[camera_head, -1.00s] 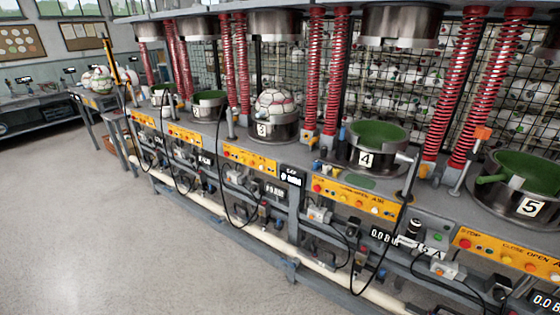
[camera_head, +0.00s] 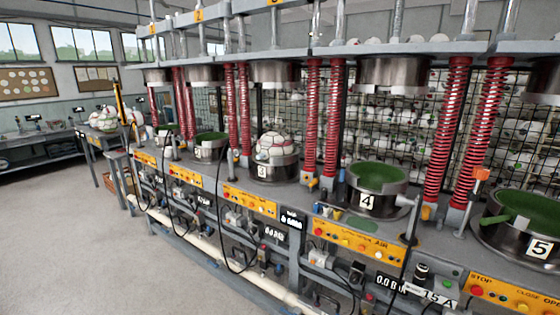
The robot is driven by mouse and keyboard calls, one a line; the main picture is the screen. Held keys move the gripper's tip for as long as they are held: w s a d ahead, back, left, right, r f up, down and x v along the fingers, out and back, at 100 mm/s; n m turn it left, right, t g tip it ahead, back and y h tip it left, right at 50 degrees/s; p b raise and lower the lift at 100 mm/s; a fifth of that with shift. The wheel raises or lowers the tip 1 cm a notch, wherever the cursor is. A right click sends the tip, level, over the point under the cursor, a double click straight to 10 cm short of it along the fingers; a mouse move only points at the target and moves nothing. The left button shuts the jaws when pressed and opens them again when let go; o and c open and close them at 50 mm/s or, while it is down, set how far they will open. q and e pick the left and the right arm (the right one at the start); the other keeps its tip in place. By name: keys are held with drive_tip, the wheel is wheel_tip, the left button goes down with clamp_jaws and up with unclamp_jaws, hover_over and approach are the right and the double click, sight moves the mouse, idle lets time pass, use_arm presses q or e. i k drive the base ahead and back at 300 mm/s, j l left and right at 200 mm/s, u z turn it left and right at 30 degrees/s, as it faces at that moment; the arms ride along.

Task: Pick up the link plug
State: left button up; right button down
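I cannot tell which item in view is the link plug. Small fittings sit along the front of the press bench (camera_head: 325,228). Among them are a black cylindrical fitting (camera_head: 421,272) near station 5 and a white label reading "15 A" (camera_head: 437,297) below it. An orange-topped post (camera_head: 481,174) stands between stations 4 and 5. Black cables (camera_head: 222,215) hang down the bench front. Neither my left nor my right gripper is in view.
Press cups with green interiors show at station 4 (camera_head: 376,184) and station 5 (camera_head: 520,222). A ball (camera_head: 275,147) sits in the cup at station 3. The grey floor (camera_head: 60,235) at left is clear.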

sight(422, 270)
drive_tip(key=k+z, duration=0.1)
drive_tip(key=z, duration=1.05)
